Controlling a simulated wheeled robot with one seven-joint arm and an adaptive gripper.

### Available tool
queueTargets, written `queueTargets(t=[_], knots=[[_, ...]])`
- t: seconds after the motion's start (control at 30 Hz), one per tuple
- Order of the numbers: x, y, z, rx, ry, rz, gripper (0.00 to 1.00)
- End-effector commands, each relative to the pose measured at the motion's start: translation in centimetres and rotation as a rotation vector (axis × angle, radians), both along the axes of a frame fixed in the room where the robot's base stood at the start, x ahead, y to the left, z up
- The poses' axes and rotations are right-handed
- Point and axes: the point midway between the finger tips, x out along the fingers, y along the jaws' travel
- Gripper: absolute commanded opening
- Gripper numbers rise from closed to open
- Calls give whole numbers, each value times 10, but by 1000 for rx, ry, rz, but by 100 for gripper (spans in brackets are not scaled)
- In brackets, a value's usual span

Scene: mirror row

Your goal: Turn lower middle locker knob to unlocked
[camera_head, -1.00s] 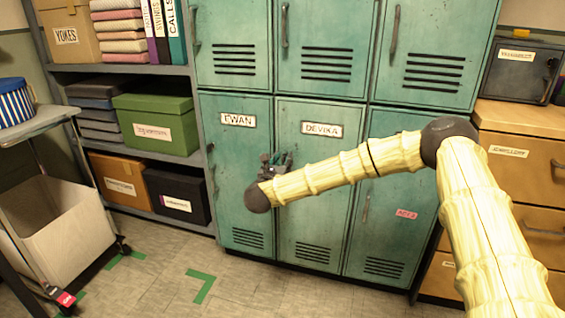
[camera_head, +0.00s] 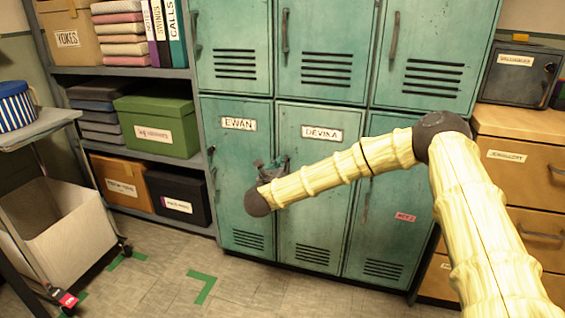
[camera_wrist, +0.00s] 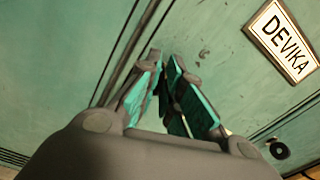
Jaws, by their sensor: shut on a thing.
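The lower middle locker (camera_head: 312,215) is a worn green metal door labelled DEVIKA (camera_head: 321,134); that label (camera_wrist: 282,40) also shows in the wrist view. My gripper (camera_head: 274,165) is at the upper left part of this door, near its left edge. In the wrist view my gripper's green-padded fingers (camera_wrist: 175,88) are close together against the door, shut on the knob. The knob is almost wholly hidden between the fingers, so I cannot read its position.
The EWAN locker (camera_head: 237,180) adjoins on the left, and a locker with a pink tag (camera_head: 405,217) on the right. A dark round fitting (camera_wrist: 279,150) shows at the wrist view's lower right. Floor in front is open, with green tape (camera_head: 202,287).

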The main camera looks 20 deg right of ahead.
Motion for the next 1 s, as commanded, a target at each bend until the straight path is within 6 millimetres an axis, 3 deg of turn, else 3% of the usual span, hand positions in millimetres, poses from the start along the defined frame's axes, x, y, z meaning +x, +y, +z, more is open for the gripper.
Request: queueTargets(t=[1.0], knots=[[3, 6, -2, -795, 536, 1, 0]])
